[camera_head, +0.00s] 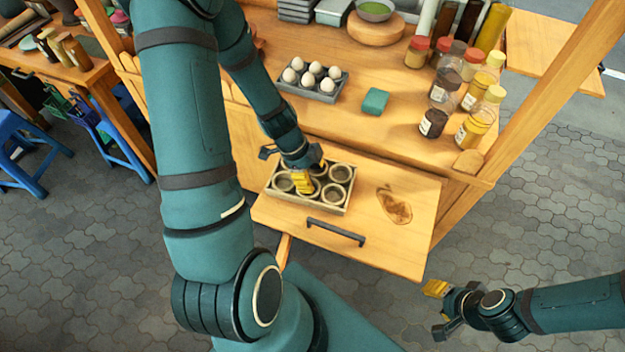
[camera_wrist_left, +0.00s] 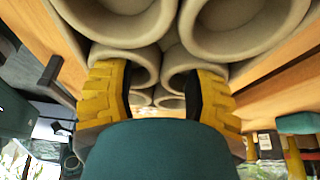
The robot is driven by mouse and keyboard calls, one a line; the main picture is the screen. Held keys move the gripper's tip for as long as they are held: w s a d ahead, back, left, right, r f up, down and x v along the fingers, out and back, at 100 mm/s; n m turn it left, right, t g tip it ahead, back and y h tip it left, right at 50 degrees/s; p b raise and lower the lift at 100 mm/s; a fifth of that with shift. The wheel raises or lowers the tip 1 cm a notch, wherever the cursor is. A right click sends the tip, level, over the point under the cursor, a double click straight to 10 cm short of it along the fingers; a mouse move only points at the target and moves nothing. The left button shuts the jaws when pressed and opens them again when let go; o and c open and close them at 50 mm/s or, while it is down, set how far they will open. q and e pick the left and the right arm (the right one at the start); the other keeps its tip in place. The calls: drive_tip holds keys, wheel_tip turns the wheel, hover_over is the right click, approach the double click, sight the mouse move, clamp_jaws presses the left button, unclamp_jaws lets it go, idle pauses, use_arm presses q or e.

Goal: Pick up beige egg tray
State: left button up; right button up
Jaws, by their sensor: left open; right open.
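The beige egg tray (camera_head: 326,206), with several round empty cups, lies on the wooden pull-out board at the front of the stall. My left gripper (camera_head: 311,176) is over the tray in the head view, its yellow fingertips among the cups. In the left wrist view the open fingers (camera_wrist_left: 158,95) stand apart, with beige cups (camera_wrist_left: 120,65) close ahead and between them. I cannot tell whether the fingers touch the tray. My right gripper (camera_head: 438,308) is open and empty, in front of the board at the lower right.
A dark tray of white eggs (camera_head: 327,84) and a teal block (camera_head: 375,101) lie on the counter behind. Several jars (camera_head: 467,95) stand at the right.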

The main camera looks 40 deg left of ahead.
use_arm(q)
drive_tip(key=shift+d+f, duration=0.1)
drive_tip(key=shift+f, duration=0.2)
drive_tip(key=shift+c, duration=0.4)
clamp_jaws()
drive_tip(key=shift+r, duration=0.15)
